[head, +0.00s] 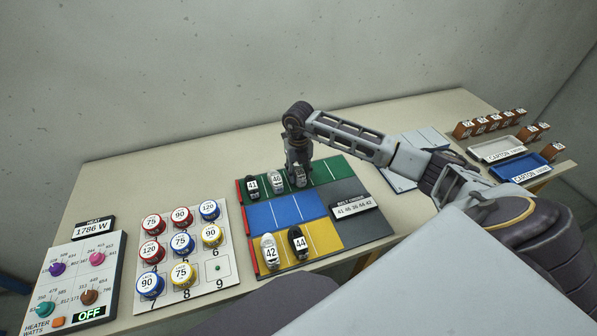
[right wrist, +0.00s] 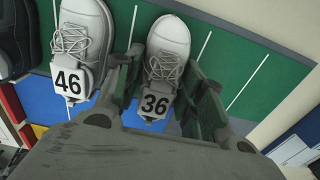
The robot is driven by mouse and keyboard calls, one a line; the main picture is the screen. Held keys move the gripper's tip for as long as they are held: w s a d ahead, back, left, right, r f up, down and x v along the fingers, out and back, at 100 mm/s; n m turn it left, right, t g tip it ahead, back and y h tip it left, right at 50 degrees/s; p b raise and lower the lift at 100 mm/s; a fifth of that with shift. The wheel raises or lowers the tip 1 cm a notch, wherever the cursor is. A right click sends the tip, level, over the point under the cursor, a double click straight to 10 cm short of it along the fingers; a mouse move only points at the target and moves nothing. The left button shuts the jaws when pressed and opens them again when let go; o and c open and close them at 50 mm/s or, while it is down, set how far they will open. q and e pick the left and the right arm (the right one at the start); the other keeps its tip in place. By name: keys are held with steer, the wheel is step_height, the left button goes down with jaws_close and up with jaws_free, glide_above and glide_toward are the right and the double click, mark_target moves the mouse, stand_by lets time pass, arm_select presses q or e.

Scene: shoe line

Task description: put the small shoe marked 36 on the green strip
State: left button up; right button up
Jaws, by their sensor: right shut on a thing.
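The small light-grey shoe marked 36 (right wrist: 167,45) is between the fingers of my right gripper (right wrist: 165,92), which is shut on it. In the head view the right gripper (head: 299,170) reaches down over the green strip (head: 328,170), and the shoe (head: 300,182) shows partly below it. The shoe is over the green strip, its tag towards the blue strip; I cannot tell whether its sole touches. The light shoe marked 46 (head: 277,181) and the black shoe marked 41 (head: 253,186) stand to its left on the green strip. My left gripper is not in view.
The blue strip (head: 285,212) is empty. The yellow strip (head: 325,238) holds shoes marked 42 (head: 269,251) and 44 (head: 299,243). A number sign (head: 353,206) lies on the grey section. A numbered board (head: 216,285) and heater panel (head: 106,270) are left; carton trays (head: 520,167) are right.

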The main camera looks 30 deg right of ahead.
mark_target(299, 169)
steer(key=shift+f, duration=0.2)
steer(key=o, duration=1)
steer(key=shift+r, duration=0.2)
step_height(299, 169, up, 12)
steer(key=shift+b, duration=0.3)
stand_by(0.4)
